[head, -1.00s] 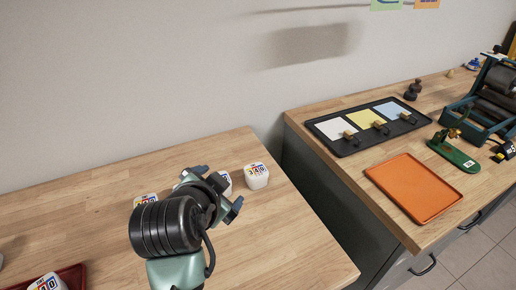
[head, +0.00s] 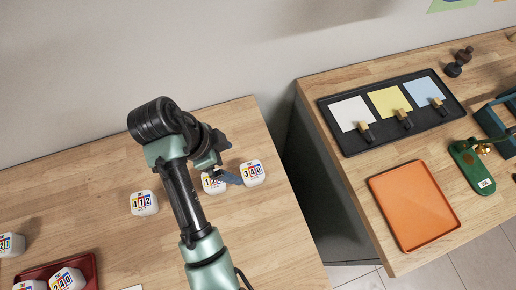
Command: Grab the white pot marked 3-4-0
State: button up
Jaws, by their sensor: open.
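The white pot marked 3-4-0 (head: 252,173) stands on the left wooden table, near its right edge. Its coloured label faces up toward me. Just left of it stands another white pot (head: 211,184), its number partly hidden by my arm. My gripper (head: 226,175) is open, low over the table beside these two pots. A finger reaches toward the left side of the 3-4-0 pot. I cannot tell whether it touches the pot, and my wrist hides part of the gripper.
A pot marked 4-1-2 (head: 143,203) stands left of my arm. A dark red tray (head: 91,269) holds pots at the lower left, with one marked 2-4-0 (head: 67,280). A gap separates the right bench, which holds an orange tray (head: 413,205) and a black tray (head: 345,142).

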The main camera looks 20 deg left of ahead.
jog(key=b, duration=0.5)
send_over(252, 171)
jog(key=s+a, duration=0.2)
jog(key=a, duration=0.1)
notch_tip(252, 171, down, 5)
jog(key=shift+d+p+x, duration=0.15)
jog(key=shift+p+x, duration=0.1)
jog(key=shift+x, duration=1.65)
jog(key=shift+d+p+x, duration=0.2)
jog(key=shift+x, duration=1.7)
jog(key=shift+w+r, duration=0.1)
jog(key=shift+r, duration=0.05)
jog(key=shift+c, duration=0.3)
jog(key=c, duration=1.3)
